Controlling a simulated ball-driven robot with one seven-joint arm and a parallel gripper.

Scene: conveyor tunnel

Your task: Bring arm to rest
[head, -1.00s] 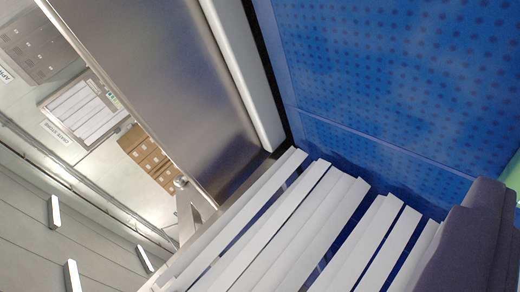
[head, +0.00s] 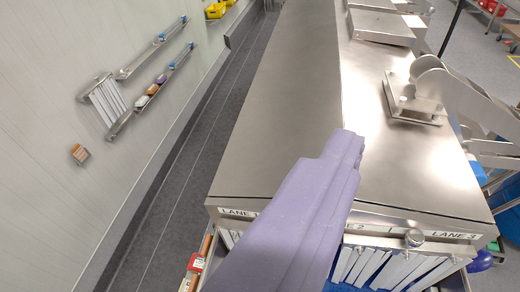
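My gripper (head: 343,150) shows as a lavender, stepped block rising from the bottom edge to the middle of the view. Its far end stands in front of the steel tunnel top. I see no gap between fingers and no object at its tip, so I cannot tell whether it is open or shut. The steel conveyor tunnel (head: 285,110) runs away from me. Its front edge carries lane labels, with "LANE 3" (head: 454,235) readable at the right; my gripper covers part of this edge.
White strips (head: 395,270) hang under the tunnel's front edge. A steel bracket arm (head: 465,100) stands on the tunnel's right side, and flat steel boxes (head: 380,27) lie at the back.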

